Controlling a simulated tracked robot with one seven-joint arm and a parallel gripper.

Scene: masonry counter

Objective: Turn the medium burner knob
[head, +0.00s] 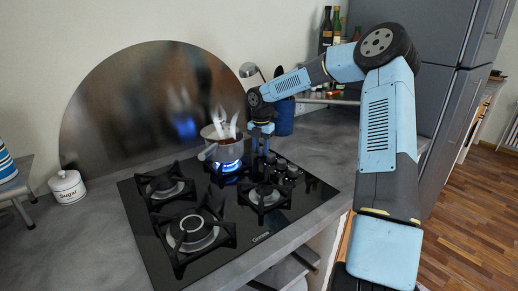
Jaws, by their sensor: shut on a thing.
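The black gas cooktop (150,238) is set in the grey counter and has several burners. Its knobs (281,166) are small and dark, clustered at the right side. My gripper (261,149) points down at the far end of this cluster and is shut on a knob there. The fingers and arm end hide most of that knob, so its angle and marking cannot be read. The other burners show no flame.
A curved dark metal backsplash (115,115) stands behind the cooktop. A blue container (284,117) stands close behind my gripper. A white sugar jar (67,186) is at the left. Bottles (326,30) stand at the back. The counter right of the cooktop (335,150) is clear.

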